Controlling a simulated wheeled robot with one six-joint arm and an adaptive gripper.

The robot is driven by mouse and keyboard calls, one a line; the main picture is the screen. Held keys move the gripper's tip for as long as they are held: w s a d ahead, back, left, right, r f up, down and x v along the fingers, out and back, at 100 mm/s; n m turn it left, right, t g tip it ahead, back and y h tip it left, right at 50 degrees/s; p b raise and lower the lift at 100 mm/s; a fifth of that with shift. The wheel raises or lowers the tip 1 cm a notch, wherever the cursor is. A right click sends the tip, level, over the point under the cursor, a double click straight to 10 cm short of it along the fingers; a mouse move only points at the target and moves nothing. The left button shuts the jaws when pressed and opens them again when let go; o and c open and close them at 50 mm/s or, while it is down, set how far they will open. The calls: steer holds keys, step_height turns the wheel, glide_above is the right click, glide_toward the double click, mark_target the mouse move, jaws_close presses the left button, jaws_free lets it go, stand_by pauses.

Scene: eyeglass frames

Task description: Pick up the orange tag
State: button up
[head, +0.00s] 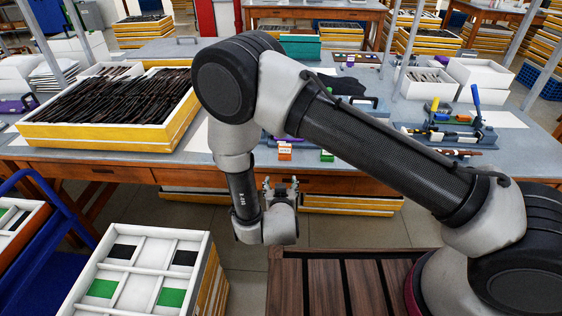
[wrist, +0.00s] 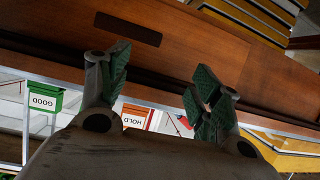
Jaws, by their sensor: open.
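The orange tag (head: 285,152) has a white label and stands near the front edge of the workbench, in the middle of the head view. In the wrist view the orange tag (wrist: 135,117) appears upside down, its label reads HOLD, and my gripper hides part of its surroundings. My gripper (head: 281,184) is open and empty in front of the bench, lower than the tag in the picture. In the wrist view my gripper (wrist: 160,76) shows its two green-padded fingers spread apart, with the wooden bench front beyond them.
A green tag (head: 327,156), labelled GOOD in the wrist view (wrist: 44,101), stands right of the orange one in the head view. A yellow-sided tray (head: 95,138) of dark frames fills the bench's left. A white divided crate (head: 205,245) stands at lower left.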

mark_target(285, 150)
step_height(285, 150, up, 9)
steer(key=m+t+h, duration=0.1)
steer(key=t, duration=0.3)
steer(key=w, duration=0.5)
steer(key=w+d, duration=0.1)
steer(key=w, duration=0.2)
steer(key=shift+w+f, duration=0.15)
steer(key=shift+w, duration=0.15)
steer(key=c, duration=0.9)
